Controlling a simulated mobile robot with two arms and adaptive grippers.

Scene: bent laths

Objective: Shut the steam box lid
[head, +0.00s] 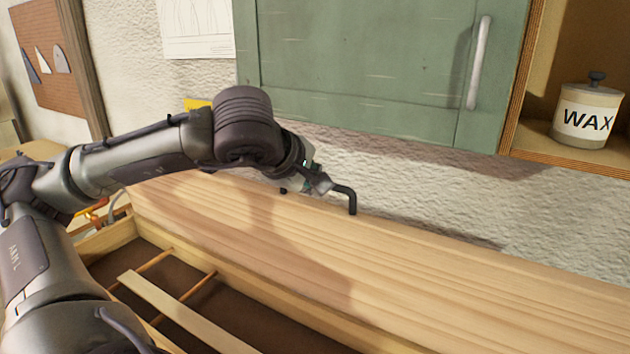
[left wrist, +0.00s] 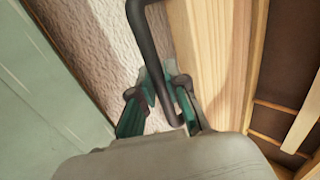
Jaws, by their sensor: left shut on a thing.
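The steam box (head: 107,238) stands open, its dark inside showing at the lower left of the head view. Its wide pale wooden lid (head: 400,275) is raised along the back, near the wall; it also shows in the left wrist view (left wrist: 212,50). A dark bent bar handle (head: 352,203) sits at the lid's upper edge. My left gripper (head: 326,184) is shut on this handle; in the left wrist view its green-padded fingers are on either side of the dark bar (left wrist: 143,38). My right gripper is in neither view.
A pale lath (head: 185,317) lies on thin wooden rods (head: 197,287) inside the box. A green cabinet door (head: 380,70) with a metal handle hangs above the lid. A wax jar (head: 586,118) stands on the shelf at right.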

